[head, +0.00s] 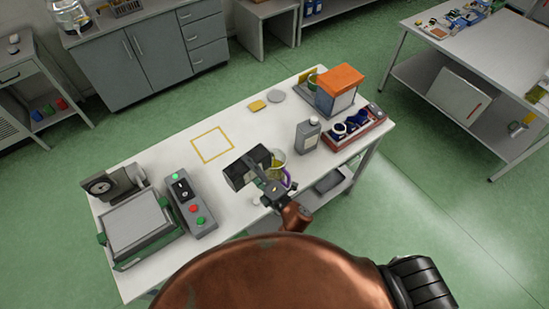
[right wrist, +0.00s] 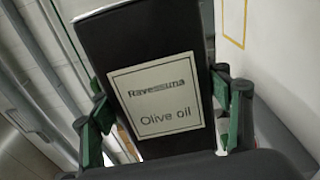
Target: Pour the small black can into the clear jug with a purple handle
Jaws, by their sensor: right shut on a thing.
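The small black can (head: 243,170) is in my right gripper (head: 268,182), raised over the table and tilted in the head view. In the right wrist view the can (right wrist: 140,50) fills the middle, with a white label reading "Ravessuna Olive oil", and the green fingers (right wrist: 163,115) grip it from both sides. The clear jug (head: 280,158) with a purple handle stands just right of the can, partly hidden by the can and my gripper. Yellowish content shows in it. I cannot tell whether anything flows from the can. My left gripper is not in view.
On the white table (head: 235,205), a grey bottle (head: 308,135), a red tray (head: 352,140) with dark blue items and an orange-topped box (head: 338,88) stand right. A button box (head: 190,205) and a grey device (head: 137,225) stand left. A yellow-outlined square (head: 212,145) is empty.

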